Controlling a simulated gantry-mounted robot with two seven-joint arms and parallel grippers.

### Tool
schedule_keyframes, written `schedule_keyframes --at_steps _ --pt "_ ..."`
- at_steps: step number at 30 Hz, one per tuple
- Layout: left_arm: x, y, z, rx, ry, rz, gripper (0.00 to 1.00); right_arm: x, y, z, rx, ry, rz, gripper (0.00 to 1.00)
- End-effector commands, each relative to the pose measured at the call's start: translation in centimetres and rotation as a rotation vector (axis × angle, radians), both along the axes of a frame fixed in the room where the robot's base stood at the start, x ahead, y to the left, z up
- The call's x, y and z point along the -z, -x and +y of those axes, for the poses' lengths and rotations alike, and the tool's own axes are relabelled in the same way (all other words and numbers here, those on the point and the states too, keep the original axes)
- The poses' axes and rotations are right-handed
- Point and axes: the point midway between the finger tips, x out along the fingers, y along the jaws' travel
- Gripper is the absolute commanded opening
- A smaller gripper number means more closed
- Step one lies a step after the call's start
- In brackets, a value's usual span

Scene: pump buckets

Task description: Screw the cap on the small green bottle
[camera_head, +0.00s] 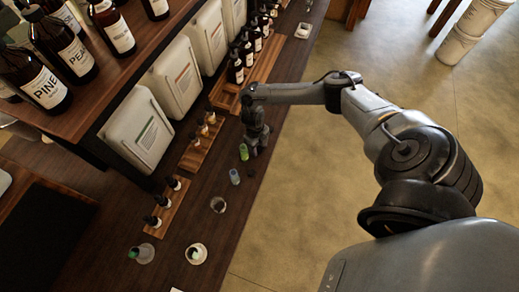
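A small green bottle (244,152) stands upright on the dark wooden counter (222,158). My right gripper (256,147) reaches in from the right and points down at the counter, just right of the green bottle. At this size I cannot tell whether its fingers are open, or whether they touch or hold anything. A small dark object (250,172), possibly a cap, lies on the counter just below the gripper. My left gripper is out of view.
A small blue bottle (235,177) and an empty glass (218,204) stand nearby. Two containers (142,254) (197,254) are at the near end. Wooden racks (198,148) of dark bottles and white jugs (137,132) line the left.

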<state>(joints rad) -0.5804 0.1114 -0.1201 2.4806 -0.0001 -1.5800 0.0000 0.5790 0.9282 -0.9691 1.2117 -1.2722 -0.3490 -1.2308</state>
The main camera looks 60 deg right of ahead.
Motion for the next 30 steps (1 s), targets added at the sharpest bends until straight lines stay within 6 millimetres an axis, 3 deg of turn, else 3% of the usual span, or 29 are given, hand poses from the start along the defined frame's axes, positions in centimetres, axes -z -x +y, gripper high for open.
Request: schedule_keyframes --at_steps 1,10,23,30 --pt "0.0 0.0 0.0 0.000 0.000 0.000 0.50 0.0 0.0 0.0 0.000 0.000 0.000 0.46" --pt "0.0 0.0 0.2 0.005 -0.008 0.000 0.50 0.0 0.0 0.0 0.000 0.000 0.000 0.03" --pt "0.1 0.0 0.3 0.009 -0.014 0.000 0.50 -0.6 0.0 -0.1 0.001 0.000 0.000 0.02" --pt "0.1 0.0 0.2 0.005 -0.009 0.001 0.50 -3.1 -0.2 -0.1 -0.001 0.000 -0.004 0.02"
